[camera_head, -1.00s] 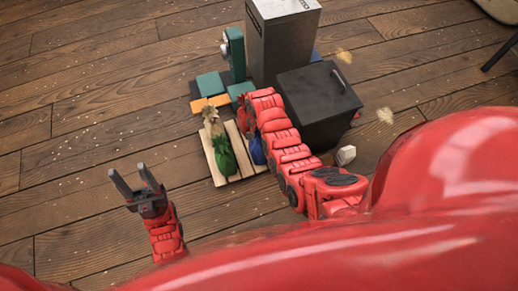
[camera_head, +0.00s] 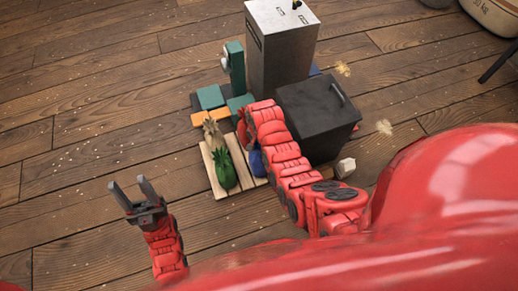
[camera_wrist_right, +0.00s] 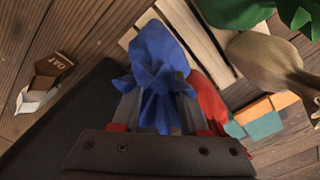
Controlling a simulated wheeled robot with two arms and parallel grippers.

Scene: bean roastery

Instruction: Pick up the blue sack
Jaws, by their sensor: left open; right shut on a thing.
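The blue sack (camera_head: 257,163) shows only in part in the head view, beside the right arm at the pallet's right side. In the right wrist view the blue sack (camera_wrist_right: 155,48) is upper centre, its gathered neck between the fingers. My right gripper (camera_wrist_right: 160,112) is shut on that neck. Whether the sack still touches the slatted pallet (camera_head: 247,182) cannot be told. My left gripper (camera_head: 136,195) is open and empty over the floor, left of the pallet.
A green sack (camera_head: 224,170), a beige sack (camera_head: 213,132) and a red sack (camera_wrist_right: 208,104) are close by. A dark box (camera_head: 318,112) and tall grey box (camera_head: 278,50) stand right and behind. Floor at left is clear.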

